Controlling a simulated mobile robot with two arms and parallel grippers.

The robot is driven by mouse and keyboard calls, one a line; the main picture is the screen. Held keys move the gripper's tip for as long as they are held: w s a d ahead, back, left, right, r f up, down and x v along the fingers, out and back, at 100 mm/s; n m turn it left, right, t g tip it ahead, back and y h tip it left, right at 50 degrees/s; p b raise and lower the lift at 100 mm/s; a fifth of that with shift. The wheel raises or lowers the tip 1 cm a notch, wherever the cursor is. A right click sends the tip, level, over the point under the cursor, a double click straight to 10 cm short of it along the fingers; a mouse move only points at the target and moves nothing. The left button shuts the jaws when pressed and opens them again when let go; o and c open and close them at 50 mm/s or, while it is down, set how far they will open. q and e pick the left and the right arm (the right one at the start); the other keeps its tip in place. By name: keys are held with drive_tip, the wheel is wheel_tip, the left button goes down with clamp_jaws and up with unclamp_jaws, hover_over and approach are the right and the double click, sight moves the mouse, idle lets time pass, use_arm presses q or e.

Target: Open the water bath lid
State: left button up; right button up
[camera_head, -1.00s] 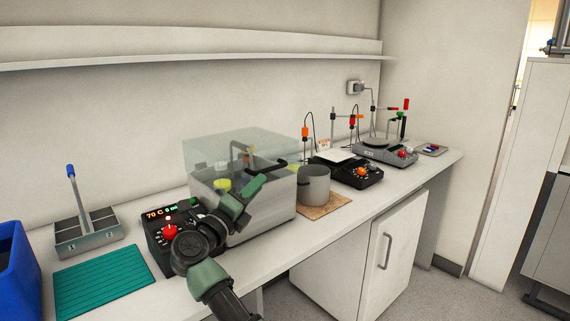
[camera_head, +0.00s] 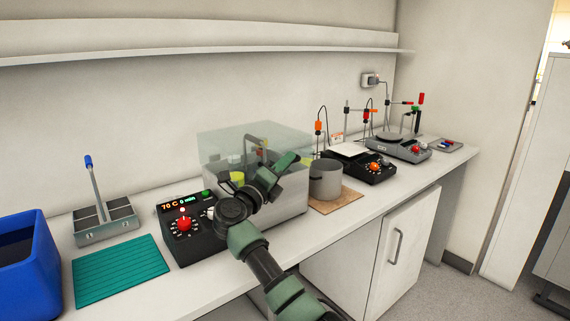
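The water bath is a grey box (camera_head: 290,205) with a clear, boxy lid (camera_head: 225,142) over it. The lid looks down on the bath. A dark handle (camera_head: 304,160) shows at the lid's front right, partly hidden by my arm. Its control unit (camera_head: 175,237), with a red knob and a "70 C" display, is at the left. My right gripper (camera_head: 294,159) is in front of the lid, by the handle; its fingers are too small and dark to tell open from shut, and contact is unclear. A yellow-topped item (camera_head: 237,178) shows through the lid. My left gripper is not in view.
A metal pot (camera_head: 325,181) on a brown mat stands right of the bath, with black and grey stirrer devices (camera_head: 400,148) beyond. A shelf (camera_head: 200,45) runs above.

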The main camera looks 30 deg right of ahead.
clamp_jaws()
idle(1.3)
